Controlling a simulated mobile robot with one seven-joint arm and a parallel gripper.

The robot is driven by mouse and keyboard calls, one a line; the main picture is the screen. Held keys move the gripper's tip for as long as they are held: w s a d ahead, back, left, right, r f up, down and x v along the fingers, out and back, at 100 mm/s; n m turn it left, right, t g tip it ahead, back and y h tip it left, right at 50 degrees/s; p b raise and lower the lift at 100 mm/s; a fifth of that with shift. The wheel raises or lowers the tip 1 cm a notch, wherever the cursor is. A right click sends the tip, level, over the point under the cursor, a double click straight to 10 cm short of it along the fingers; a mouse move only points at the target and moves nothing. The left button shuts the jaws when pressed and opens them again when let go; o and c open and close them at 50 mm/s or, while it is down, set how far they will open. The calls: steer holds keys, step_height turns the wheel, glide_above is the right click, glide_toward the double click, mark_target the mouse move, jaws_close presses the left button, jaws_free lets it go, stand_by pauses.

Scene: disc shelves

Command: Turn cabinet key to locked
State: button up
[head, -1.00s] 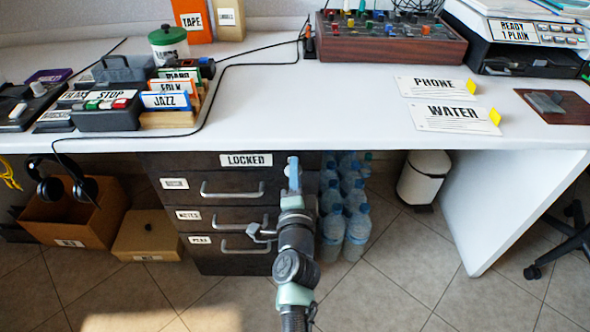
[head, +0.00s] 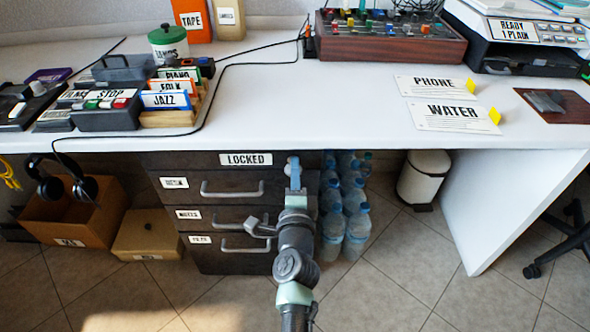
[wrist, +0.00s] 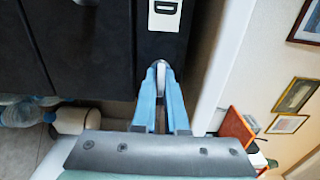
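The dark drawer cabinet (head: 235,186) stands under the desk, with a LOCKED label (head: 246,159) on its top front edge. My gripper (head: 293,168) is at the upper right of the cabinet front, just right of that label. In the wrist view, the two blue fingers of my gripper (wrist: 161,72) close in on a pale, thin piece, the key (wrist: 161,80), held between their tips against the dark front. The lock face is mostly hidden by the fingers. The end of the label (wrist: 165,14) shows just above them.
The white desk top (head: 300,110) overhangs the cabinet close above my gripper. Several water bottles (head: 357,230) stand right of the cabinet. A white bin (head: 422,180) is further right. Drawer handles (head: 232,190) jut out at left.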

steer(key=o, duration=0.4)
steer(key=shift+s, duration=0.15)
steer(key=s+p, duration=0.2)
steer(key=s, duration=1)
steer(key=shift+s+p, duration=0.35)
steer(key=shift+p, duration=0.05)
